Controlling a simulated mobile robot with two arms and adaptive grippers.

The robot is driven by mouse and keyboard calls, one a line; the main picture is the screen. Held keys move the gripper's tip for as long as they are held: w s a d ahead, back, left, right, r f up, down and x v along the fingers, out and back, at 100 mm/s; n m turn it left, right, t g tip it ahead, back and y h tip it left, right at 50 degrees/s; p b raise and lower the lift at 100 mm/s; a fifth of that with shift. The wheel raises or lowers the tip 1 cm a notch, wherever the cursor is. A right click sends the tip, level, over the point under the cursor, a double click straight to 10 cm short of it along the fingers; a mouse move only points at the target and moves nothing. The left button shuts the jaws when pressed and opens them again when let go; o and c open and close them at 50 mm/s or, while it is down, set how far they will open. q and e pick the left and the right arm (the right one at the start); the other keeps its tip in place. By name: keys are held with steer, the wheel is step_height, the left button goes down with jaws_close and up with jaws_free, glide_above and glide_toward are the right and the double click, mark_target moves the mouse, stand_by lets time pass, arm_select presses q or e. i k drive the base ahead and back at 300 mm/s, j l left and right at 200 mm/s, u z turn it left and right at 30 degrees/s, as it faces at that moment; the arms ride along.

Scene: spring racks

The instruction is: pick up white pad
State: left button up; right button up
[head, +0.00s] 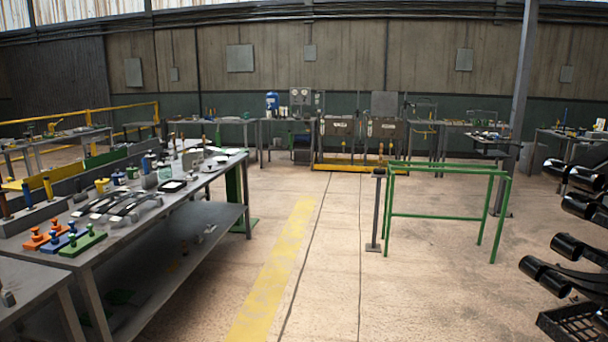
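A small flat white piece with a dark border (172,186), which may be the white pad, lies on the long grey workbench (178,205) at the left. Other pale flat pieces (220,158) lie farther back on the same bench, so I cannot tell for sure which one is the pad. Neither of my grippers shows in the head view.
Orange, blue and green knobbed blocks (83,241) and several curved metal strips (118,206) sit nearer on the bench. A green frame (445,216) stands on the floor right of centre. Black springs (575,245) are racked at the right. The middle floor is clear.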

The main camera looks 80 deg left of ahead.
mark_target(192, 177)
steer(key=u, duration=4.35)
